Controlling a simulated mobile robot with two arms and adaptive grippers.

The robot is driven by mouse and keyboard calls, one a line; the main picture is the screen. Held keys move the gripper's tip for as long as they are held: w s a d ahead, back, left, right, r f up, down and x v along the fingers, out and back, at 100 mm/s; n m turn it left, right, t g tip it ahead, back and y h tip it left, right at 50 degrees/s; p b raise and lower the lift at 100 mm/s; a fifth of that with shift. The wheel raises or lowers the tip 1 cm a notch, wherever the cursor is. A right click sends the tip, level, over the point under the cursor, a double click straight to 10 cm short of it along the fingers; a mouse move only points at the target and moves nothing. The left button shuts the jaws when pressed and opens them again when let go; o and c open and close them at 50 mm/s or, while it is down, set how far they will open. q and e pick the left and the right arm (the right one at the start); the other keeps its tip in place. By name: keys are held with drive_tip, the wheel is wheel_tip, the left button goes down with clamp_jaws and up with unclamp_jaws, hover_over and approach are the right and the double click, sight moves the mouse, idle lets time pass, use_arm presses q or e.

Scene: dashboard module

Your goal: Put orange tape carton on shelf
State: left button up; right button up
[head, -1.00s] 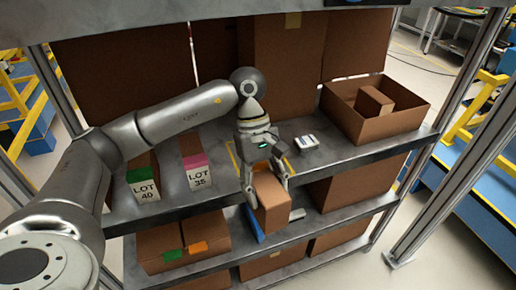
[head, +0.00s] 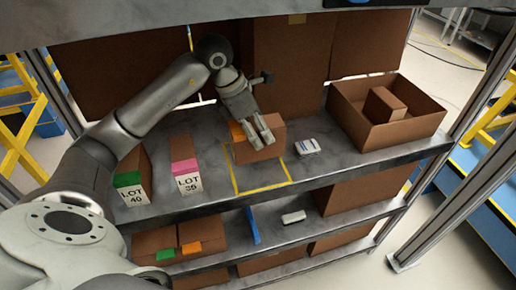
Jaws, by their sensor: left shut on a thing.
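My left gripper (head: 262,135) is shut on a brown carton (head: 266,153) with orange tape (head: 237,131) at its left end. The carton is at the upper shelf (head: 325,172), at the back part of a yellow outlined area (head: 264,188). I cannot tell whether its underside touches the shelf. The fingers cover part of its top. My right gripper is not in view.
LOT 40 (head: 131,180) and LOT 35 (head: 186,170) boxes stand left of the outline. Cartons with green and orange tape (head: 203,236) sit on the lower shelf.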

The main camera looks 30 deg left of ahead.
use_arm(q)
drive_tip(key=shift+f, duration=0.95)
wheel_tip(320, 180, down, 4)
drive_tip(key=shift+r+p, duration=0.15)
drive_tip(key=shift+p, duration=0.65)
drive_tip(key=shift+f, duration=0.45)
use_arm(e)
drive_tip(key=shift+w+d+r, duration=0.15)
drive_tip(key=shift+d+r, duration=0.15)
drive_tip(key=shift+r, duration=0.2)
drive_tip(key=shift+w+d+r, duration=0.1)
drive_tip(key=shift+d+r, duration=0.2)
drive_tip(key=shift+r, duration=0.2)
use_arm(q)
drive_tip(key=shift+w+f, duration=0.1)
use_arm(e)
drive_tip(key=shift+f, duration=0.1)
use_arm(q)
drive_tip(key=o, duration=1.3)
drive_tip(key=shift+o, duration=0.2)
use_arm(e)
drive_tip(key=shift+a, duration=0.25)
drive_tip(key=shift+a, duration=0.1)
